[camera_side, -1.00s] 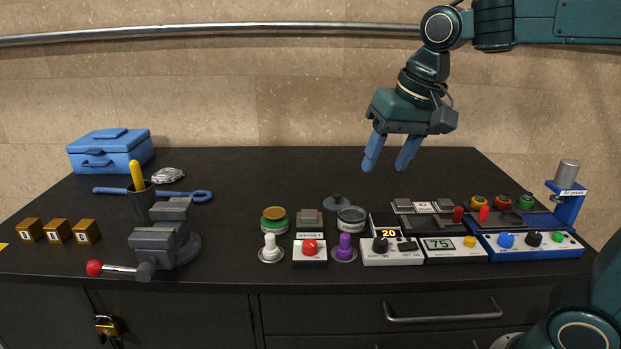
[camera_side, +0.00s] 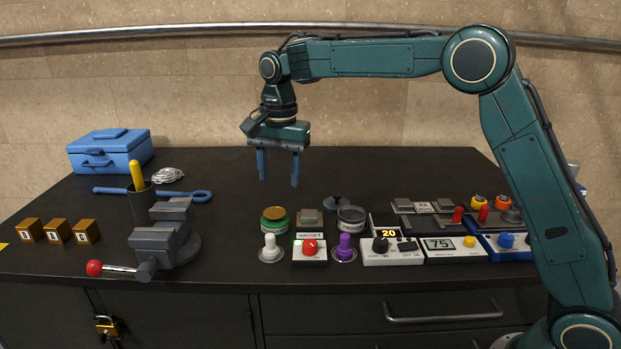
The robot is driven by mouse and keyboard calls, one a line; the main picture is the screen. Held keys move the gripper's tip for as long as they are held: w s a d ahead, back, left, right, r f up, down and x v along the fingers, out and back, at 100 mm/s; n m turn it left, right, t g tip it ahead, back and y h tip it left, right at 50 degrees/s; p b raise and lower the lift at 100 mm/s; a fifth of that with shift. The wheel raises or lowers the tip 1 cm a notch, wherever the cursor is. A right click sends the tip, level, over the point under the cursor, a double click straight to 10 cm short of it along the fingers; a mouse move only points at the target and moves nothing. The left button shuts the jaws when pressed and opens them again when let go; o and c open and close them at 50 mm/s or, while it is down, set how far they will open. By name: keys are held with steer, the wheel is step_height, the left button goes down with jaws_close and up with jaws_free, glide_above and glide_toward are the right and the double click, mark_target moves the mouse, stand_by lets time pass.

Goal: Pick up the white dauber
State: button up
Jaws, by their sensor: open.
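The white dauber (camera_side: 270,247) stands upright on a round base near the front of the bench, left of the red-button magnet box. My gripper (camera_side: 279,182) is open and empty, pointing down. It hangs in the air above the back part of the bench, higher in the picture than the white dauber and apart from it. Nothing hides the dauber.
A green tin (camera_side: 274,221) stands right behind the dauber. The magnet box (camera_side: 310,253) and a purple dauber (camera_side: 344,247) stand to its right. A grey vise (camera_side: 164,242) is to its left. A blue toolbox (camera_side: 108,152) sits back left. The bench's back middle is clear.

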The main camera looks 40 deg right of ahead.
mark_target(270, 236)
steer(key=shift+m+g, duration=0.3)
steer(key=shift+m, duration=0.5)
steer(key=w+f, duration=0.1)
steer(key=w+a+f, duration=0.1)
steer(key=w+f, duration=0.1)
steer(key=shift+a+f, duration=0.2)
steer(key=shift+f, duration=0.05)
steer(key=shift+f, duration=0.1)
steer(key=shift+f, duration=4.2)
steer(key=shift+f, duration=0.15)
steer(key=shift+s+f, duration=0.1)
steer(key=shift+f, duration=2.35)
jaws_close()
